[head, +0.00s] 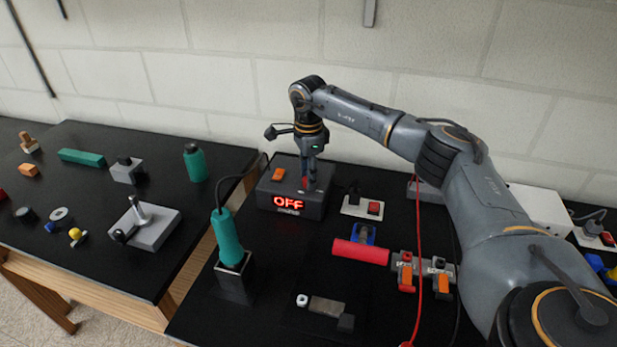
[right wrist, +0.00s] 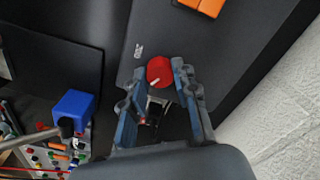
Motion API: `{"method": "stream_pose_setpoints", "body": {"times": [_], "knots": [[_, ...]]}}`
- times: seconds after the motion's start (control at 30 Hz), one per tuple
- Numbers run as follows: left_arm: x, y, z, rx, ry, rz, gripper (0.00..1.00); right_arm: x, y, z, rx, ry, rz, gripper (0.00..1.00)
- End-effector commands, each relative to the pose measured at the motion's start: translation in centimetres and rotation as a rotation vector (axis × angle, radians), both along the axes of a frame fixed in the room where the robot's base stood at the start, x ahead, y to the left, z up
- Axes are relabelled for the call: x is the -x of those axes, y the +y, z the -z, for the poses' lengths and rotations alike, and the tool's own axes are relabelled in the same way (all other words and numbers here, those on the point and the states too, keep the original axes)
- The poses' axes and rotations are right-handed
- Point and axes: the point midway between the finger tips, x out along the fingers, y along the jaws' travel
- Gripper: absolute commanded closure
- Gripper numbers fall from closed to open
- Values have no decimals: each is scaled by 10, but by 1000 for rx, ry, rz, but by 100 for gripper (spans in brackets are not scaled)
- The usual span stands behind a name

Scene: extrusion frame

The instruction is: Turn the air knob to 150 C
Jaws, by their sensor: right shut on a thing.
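The dark station box (head: 318,209) stands at the back of the right table, with a red display (head: 288,202) reading OFF on its front. A red round knob (right wrist: 160,71) with a white pointer mark shows in the right wrist view, on the box's top face. My right gripper (head: 308,180) reaches down onto it from above; in the right wrist view its fingertips (right wrist: 162,80) are closed on the knob from both sides. An orange switch (head: 278,174) is on the same top face, apart from the gripper. My left gripper is not in view.
A teal hand tool (head: 227,238) stands in a dark holder (head: 235,283) in front of the box, its cable running behind. A socket with a red switch (head: 374,208) is right of the box. A red cylinder (head: 360,252) lies nearer. A red cable (head: 419,260) hangs below my right arm.

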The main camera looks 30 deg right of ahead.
Motion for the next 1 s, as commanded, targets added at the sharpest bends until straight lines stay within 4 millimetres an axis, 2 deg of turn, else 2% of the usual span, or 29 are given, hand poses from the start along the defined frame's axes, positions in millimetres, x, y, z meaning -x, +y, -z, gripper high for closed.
{"method": "stream_pose_setpoints", "body": {"times": [0.4, 1.0], "knots": [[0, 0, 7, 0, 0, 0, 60, 0, 0, 0, -2, -2, -247, 100], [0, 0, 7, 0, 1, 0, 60, 0, 0, -1, -2, -2, -307, 100]]}}
